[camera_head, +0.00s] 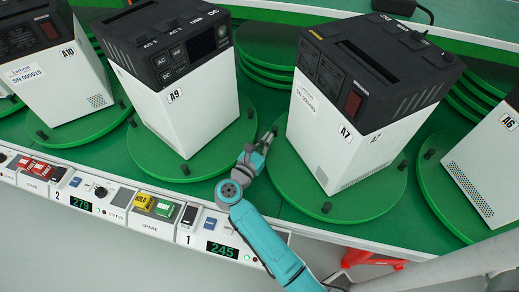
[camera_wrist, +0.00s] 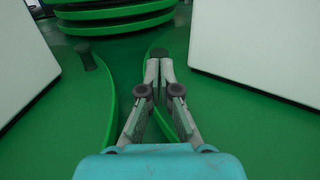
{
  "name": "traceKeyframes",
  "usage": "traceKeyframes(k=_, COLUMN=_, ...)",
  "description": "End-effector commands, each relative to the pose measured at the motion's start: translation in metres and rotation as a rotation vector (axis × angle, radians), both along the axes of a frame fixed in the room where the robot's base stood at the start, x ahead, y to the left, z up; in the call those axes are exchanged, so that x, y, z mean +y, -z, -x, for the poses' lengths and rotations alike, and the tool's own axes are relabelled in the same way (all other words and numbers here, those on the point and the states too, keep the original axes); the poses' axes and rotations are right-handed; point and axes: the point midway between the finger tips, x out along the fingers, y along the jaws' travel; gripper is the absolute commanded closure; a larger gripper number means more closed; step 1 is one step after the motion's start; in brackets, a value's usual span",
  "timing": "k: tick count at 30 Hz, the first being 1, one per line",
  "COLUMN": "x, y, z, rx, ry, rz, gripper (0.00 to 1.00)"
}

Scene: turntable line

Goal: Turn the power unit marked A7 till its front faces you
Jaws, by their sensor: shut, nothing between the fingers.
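The power unit A7 (camera_head: 345,157) is a white box with a black top, standing corner-on on a green turntable (camera_head: 367,204). A7 labels show on both visible sides. Black pegs stand on the turntable rim. My gripper (camera_head: 266,142) is shut and empty at the rim's left, close by a peg (camera_head: 274,130). In the wrist view the shut fingertips (camera_wrist: 159,68) point at that peg (camera_wrist: 159,53); contact is unclear. The unit's white wall (camera_wrist: 265,45) is at right.
Unit A9 (camera_head: 200,120) stands on its own turntable (camera_head: 160,164) close at left, with a rim peg (camera_wrist: 88,58). Units A10 (camera_head: 60,75) and A6 (camera_head: 485,165) stand farther out. A control panel (camera_head: 160,210) with buttons and number displays runs along the front edge.

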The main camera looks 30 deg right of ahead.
Motion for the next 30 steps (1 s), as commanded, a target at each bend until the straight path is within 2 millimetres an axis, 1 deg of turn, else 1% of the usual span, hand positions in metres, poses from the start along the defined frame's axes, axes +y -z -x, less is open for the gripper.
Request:
traceKeyframes(k=3, x=-0.010, y=0.000, z=-0.006, rx=0.000, ry=0.001, rz=0.000, gripper=1.00)
traceKeyframes(k=6, x=-0.014, y=0.000, z=-0.009, rx=0.000, ry=0.001, rz=0.000, gripper=1.00)
traceKeyframes(k=19, x=-0.016, y=0.000, z=-0.011, rx=0.000, ry=0.006, rz=0.000, gripper=1.00)
traceKeyframes(k=30, x=-0.035, y=0.000, z=-0.032, rx=0.000, ry=0.128, rz=-0.001, gripper=1.00)
